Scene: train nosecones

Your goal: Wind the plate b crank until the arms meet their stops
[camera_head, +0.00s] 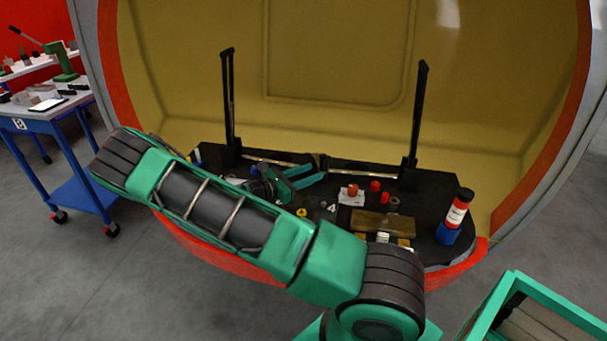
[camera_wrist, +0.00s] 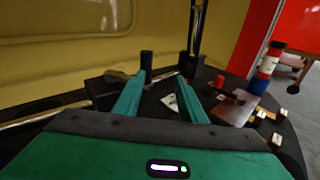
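Two black upright arms, a left one (camera_head: 229,100) and a right one (camera_head: 418,120), stand at the back of a black plate (camera_head: 435,205) inside the yellow shell. One upright also shows in the wrist view (camera_wrist: 195,28). A dark upright knob (camera_wrist: 146,62), apparently the crank handle, stands just beyond my left fingertip in the wrist view. My gripper (camera_wrist: 161,80) has its teal fingers apart, with nothing clearly between them. In the head view my gripper (camera_head: 318,172) is low over the plate's back middle. I cannot tell whether a finger touches the knob. The plate's label is not readable.
A red, white and blue bottle (camera_head: 456,216) stands at the plate's right end. A brown block (camera_head: 384,222), red caps (camera_head: 376,186) and small loose parts lie on the front right. A blue cart (camera_head: 60,150) stands left. A green-framed bin (camera_head: 535,310) is at lower right.

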